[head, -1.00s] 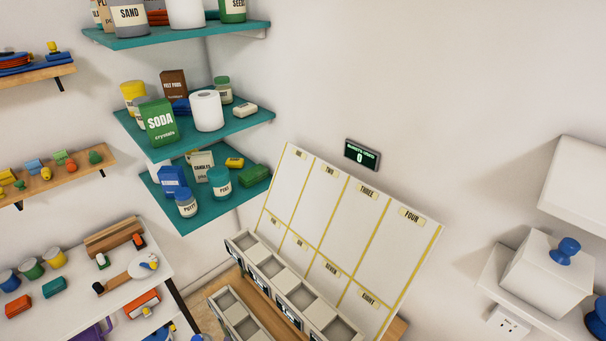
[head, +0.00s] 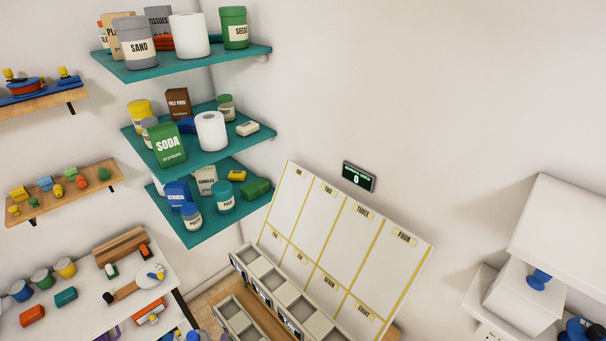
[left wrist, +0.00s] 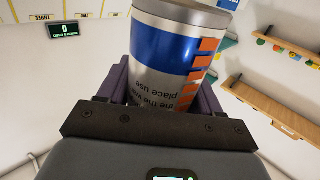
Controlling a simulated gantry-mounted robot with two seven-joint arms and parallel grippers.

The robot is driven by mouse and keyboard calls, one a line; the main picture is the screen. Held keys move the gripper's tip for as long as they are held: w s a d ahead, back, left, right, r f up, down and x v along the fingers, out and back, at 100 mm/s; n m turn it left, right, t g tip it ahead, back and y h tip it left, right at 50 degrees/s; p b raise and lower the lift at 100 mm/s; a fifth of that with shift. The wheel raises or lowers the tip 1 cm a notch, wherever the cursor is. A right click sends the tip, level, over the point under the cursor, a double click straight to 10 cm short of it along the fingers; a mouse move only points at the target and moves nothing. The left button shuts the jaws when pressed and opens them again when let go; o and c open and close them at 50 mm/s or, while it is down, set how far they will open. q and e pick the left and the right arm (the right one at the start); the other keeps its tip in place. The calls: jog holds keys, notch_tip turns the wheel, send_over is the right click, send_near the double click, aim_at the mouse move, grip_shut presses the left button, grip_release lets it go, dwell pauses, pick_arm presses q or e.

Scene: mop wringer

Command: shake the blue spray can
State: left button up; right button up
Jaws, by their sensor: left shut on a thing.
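In the left wrist view, a silver can with a wide blue band and orange squares, the blue spray can (left wrist: 180,55), fills the middle. Its printed text reads upside down. My left gripper (left wrist: 164,88) is shut on it, with a dark purple finger on each side. Neither gripper nor the can shows in the head view, and my right gripper is not in view.
Teal shelves (head: 215,240) with tubs and boxes stand at the left. A slanted white panel with yellow lines (head: 335,235) stands behind grey bins (head: 262,270). A small display (head: 359,177) reads 0. White boxes (head: 520,305) are at the right. The wall between is bare.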

pick_arm(q)
notch_tip(320, 180, down, 8)
jog(key=b, duration=0.5)
jog(key=shift+r+p, duration=0.55)
jog(key=shift+p, duration=0.05)
notch_tip(320, 180, up, 4)
jog(key=p, duration=0.4)
jog(key=shift+r, duration=0.2)
notch_tip(320, 180, up, 2)
jog(key=shift+r, duration=0.3)
